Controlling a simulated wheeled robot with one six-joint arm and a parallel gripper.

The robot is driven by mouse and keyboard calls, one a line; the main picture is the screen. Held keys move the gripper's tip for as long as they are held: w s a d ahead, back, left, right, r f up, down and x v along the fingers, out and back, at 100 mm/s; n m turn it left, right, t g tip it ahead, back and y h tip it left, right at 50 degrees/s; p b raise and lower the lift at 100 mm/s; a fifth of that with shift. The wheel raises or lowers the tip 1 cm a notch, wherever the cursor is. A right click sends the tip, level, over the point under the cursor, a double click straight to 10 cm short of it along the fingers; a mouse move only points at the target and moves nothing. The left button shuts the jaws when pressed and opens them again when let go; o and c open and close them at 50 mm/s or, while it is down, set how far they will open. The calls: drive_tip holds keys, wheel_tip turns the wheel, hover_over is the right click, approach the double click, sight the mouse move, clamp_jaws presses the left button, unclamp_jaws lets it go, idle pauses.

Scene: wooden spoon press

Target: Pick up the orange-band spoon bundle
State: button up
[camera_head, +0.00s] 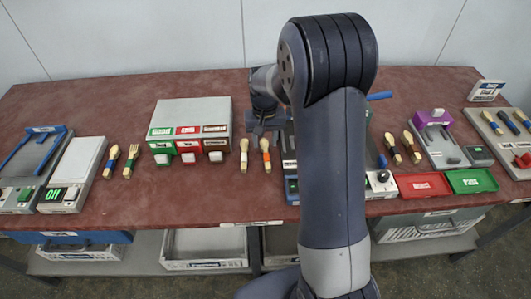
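A bundle with an orange upper part (265,154) lies on the red-brown table near its middle, left of my arm. I take it to be the orange-band spoon bundle; the band is too small to make out surely. A similar bundle with a pale upper part (243,155) lies just to its left, apart from it. My gripper (264,133) hangs pointing down just behind the orange bundle in the picture. Its fingers are small and dark, so I cannot tell whether they are open or how high they are. No bundle is visibly held.
A grey box with green, red and brown labels (192,112) stands left of the bundles. More utensils (111,161) lie farther left and right. Red (424,185) and green (472,181) trays sit at the right front. Bare table (210,200) shows in front of the bundles.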

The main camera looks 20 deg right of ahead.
sight(265, 151)
wheel_tip(265, 151, down, 5)
drive_tip(key=shift+r, duration=0.2)
clamp_jaws()
idle(0.3)
